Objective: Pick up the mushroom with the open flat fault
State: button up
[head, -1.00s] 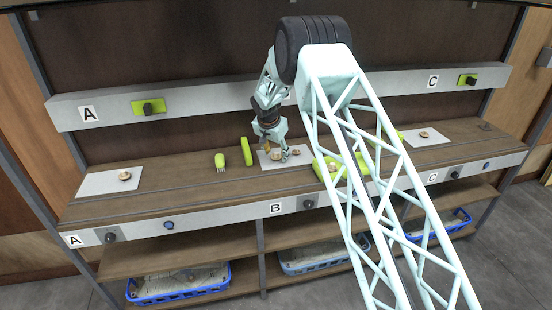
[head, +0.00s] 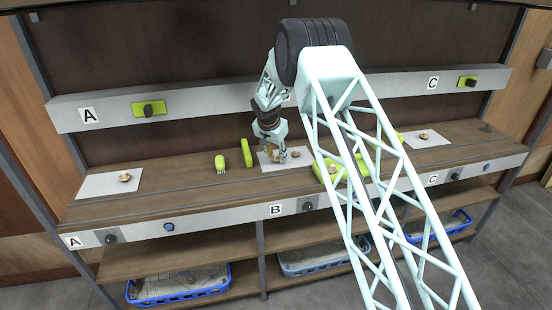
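My gripper (head: 276,155) points down over the left part of the white sheet at station B (head: 303,162). A brownish mushroom (head: 276,158) is at its fingertips, partly hidden by the fingers. The view is too small to tell whether the fingers are shut on it or only beside it. A second small mushroom (head: 295,154) lies on the sheet just right of the gripper, apart from it. The open flat fault cannot be made out on either mushroom.
A green brush (head: 220,162) and an upright green block (head: 246,152) stand left of the sheet. A green tray (head: 320,171) is at the right, partly behind my arm. Other sheets with mushrooms lie at far left (head: 100,185) and right (head: 437,141).

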aim_at(276, 156)
notch_tip(276, 156, up, 10)
jog(key=shift+p, duration=0.3)
dwell(0.5)
dwell(0.6)
